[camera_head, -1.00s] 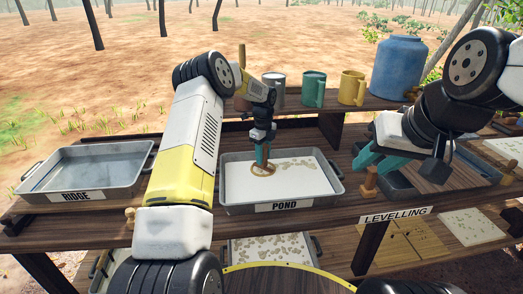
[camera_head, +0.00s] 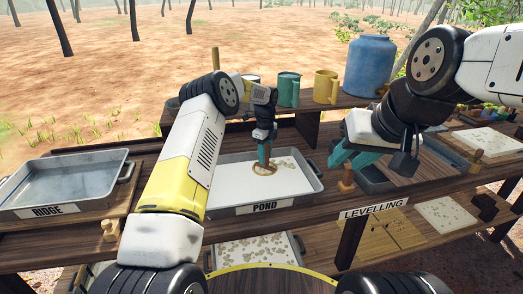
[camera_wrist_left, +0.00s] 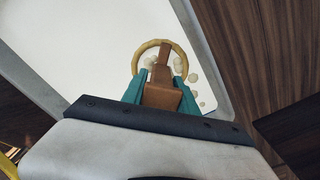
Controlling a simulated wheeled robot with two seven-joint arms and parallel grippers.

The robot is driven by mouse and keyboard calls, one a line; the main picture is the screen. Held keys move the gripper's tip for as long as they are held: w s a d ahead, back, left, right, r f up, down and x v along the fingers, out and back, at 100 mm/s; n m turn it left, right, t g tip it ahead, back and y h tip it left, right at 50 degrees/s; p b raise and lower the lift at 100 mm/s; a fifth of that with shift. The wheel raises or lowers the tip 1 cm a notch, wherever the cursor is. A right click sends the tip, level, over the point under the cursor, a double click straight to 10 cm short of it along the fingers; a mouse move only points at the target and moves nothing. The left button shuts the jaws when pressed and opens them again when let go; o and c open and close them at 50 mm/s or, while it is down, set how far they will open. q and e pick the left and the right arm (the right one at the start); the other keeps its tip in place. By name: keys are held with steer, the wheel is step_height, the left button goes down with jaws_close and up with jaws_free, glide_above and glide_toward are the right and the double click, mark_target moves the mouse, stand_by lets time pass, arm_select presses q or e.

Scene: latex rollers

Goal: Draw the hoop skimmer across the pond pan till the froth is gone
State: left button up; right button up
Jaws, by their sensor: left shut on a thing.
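The pond pan (camera_head: 316,187), a grey metal tray labelled POND, holds white liquid. Pale tan froth patches (camera_head: 286,161) lie toward its back right. In the left wrist view the handle (camera_wrist_left: 162,85) stands between the teal fingers (camera_wrist_left: 158,92), and froth blobs (camera_wrist_left: 197,88) lie inside and right of the hoop (camera_wrist_left: 150,45). My right gripper (camera_head: 352,158) has its teal fingers apart above a wooden peg (camera_head: 347,179).
The ridge pan (camera_head: 68,205) stands at left. Green (camera_head: 288,91) and yellow (camera_head: 326,88) mugs and a blue barrel (camera_head: 369,67) stand on the back shelf. The levelling tray (camera_head: 430,178) is at right.

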arm_select(q)
steer(key=d, duration=0.2)
steer(key=w+d, duration=0.1)
steer(key=d, duration=0.2)
steer(key=w+d, duration=0.1)
steer(key=d, duration=0.1)
steer(key=shift+d, duration=0.2)
steer(key=shift+w, duration=0.1)
steer(key=shift+r, duration=0.1)
step_height(320, 180, up, 8)
steer(key=shift+r, duration=0.2)
stand_by(0.3)
